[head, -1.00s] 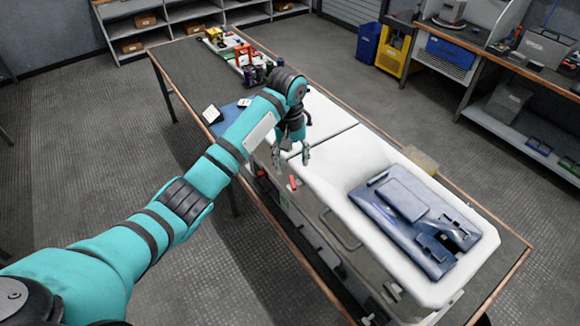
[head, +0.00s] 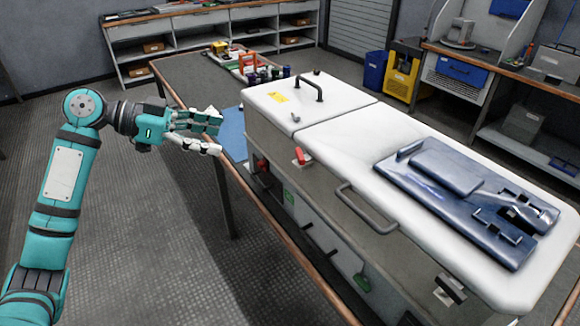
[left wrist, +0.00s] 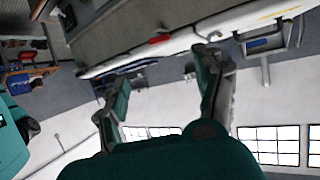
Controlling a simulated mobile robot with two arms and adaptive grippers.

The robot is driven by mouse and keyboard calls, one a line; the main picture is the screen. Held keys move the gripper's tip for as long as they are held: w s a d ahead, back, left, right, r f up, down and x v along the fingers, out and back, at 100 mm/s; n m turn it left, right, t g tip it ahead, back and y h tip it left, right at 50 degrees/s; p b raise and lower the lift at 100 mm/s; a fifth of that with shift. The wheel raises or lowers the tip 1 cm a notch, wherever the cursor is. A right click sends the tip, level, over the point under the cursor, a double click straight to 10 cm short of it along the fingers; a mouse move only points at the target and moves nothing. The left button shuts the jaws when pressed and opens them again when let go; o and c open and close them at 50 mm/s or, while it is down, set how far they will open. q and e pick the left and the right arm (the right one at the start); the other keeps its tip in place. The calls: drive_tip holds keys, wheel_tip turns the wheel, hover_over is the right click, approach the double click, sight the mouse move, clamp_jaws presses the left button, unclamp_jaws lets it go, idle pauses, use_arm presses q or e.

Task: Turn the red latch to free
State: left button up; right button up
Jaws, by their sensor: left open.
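The red latch (head: 300,155) sits on the upper front edge of the white-lidded cabinet (head: 340,215), near the seam between its two lids. It also shows in the left wrist view as a small red piece (left wrist: 159,39) beyond the fingers. My left gripper (head: 218,133) is open and empty, held out in the air to the left of the cabinet. A clear gap lies between it and the latch. In the left wrist view its two fingers (left wrist: 160,85) stand apart with nothing between them. My right gripper does not show.
A grey handle (head: 366,208) sticks out from the cabinet front, right of the latch. A black handle (head: 308,86) stands on the smaller lid. A blue panel (head: 450,190) lies on the larger lid. The floor left of the table is free.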

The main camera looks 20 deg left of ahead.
sight(297, 154)
use_arm(q)
drive_tip(key=p+x, duration=0.3)
drive_tip(key=x, duration=1.4)
drive_tip(key=shift+w+f+p, duration=0.1)
drive_tip(key=shift+p, duration=0.3)
